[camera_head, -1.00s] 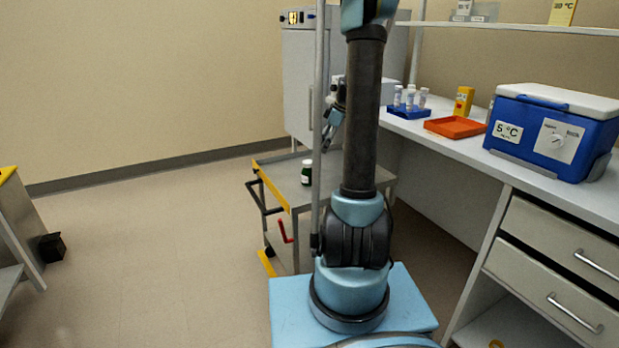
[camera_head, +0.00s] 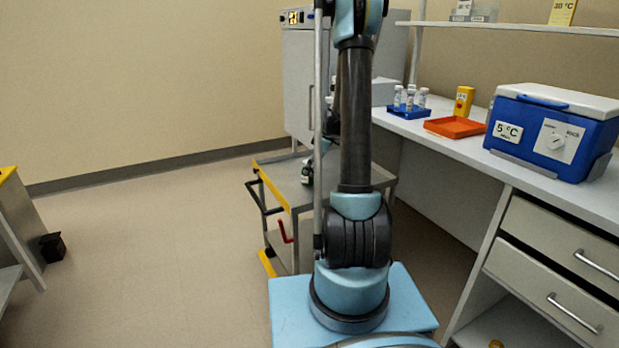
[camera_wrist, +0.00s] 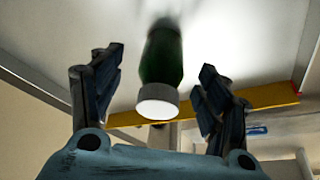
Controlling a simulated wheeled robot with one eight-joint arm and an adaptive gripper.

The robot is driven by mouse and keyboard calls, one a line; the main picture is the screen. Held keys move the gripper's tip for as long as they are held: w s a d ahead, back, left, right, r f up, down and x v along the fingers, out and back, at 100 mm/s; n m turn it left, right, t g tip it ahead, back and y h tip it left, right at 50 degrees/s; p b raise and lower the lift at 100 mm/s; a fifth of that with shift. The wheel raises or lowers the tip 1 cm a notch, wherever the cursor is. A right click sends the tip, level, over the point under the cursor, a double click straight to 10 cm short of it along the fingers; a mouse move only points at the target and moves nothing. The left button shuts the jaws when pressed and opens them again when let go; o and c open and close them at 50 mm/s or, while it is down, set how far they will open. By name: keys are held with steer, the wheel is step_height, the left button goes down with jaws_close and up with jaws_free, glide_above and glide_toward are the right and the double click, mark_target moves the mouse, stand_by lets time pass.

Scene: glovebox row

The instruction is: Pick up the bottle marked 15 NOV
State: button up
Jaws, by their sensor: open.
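A dark green bottle with a white cap (camera_wrist: 160,75) shows in the wrist view, between the two fingers of my gripper (camera_wrist: 158,95). The fingers stand open on both sides of it with gaps, and I see no contact. Its label is not readable here. In the head view the bottle (camera_head: 306,173) stands on the grey cart top (camera_head: 290,190), partly hidden by my arm. My gripper is mostly hidden behind my arm there, close to the bottle.
The cart has a yellow edge (camera_head: 273,187) and a black handle. To the right, the bench holds a blue rack of white-capped vials (camera_head: 410,110), an orange tray (camera_head: 455,127), a yellow box (camera_head: 464,101) and a blue cooler (camera_head: 550,130).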

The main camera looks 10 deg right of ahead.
steer(key=x, duration=0.4)
steer(key=shift+w+a+f, duration=0.15)
steer(key=shift+a+f, duration=0.15)
steer(key=shift+a, duration=0.05)
steer(key=c, duration=1.3)
